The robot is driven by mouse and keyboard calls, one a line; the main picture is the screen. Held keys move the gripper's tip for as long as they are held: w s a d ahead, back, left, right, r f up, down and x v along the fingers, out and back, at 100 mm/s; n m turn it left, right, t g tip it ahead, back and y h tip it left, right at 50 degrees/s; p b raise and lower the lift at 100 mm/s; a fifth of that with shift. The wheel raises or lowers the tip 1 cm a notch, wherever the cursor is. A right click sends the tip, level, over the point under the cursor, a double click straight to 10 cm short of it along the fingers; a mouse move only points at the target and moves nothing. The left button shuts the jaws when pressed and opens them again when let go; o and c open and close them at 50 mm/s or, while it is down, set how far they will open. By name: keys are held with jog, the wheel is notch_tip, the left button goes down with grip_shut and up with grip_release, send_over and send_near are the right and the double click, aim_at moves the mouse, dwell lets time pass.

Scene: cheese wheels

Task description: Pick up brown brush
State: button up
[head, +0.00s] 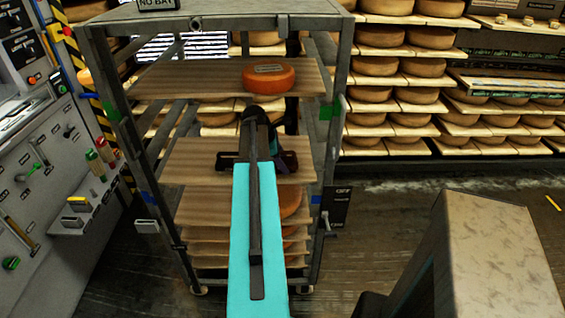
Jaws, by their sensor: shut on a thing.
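My cyan arm reaches forward into a grey metal rack, and my dark gripper (262,152) is at its far end, over the middle wooden shelf (190,162). The gripper is shut on a dark brown thing (287,162), which I take to be the brown brush. Part of it shows just right of the arm's end, low over the shelf. The arm and gripper hide the rest, and the fingertips are not clear. I cannot tell whether the brush touches the shelf.
An orange cheese wheel (268,78) sits on the shelf above. Another wheel (291,198) is partly hidden on a lower shelf. Rack posts (329,150) stand close on both sides. A control panel (40,150) is at left, and a pale-topped block (495,250) at right front.

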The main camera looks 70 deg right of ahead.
jog(key=shift+r, duration=0.15)
jog(key=shift+r, duration=0.5)
jog(key=s+a+b, duration=0.4)
jog(key=a, duration=0.7)
jog(key=shift+s+a+f+b, duration=0.15)
jog(key=shift+s+a+b, duration=0.1)
jog(key=shift+b, duration=0.15)
jog(key=shift+a+b, duration=0.15)
jog(key=shift+b, duration=0.7)
jog(key=shift+s+a+b, duration=0.15)
jog(key=shift+b, duration=0.7)
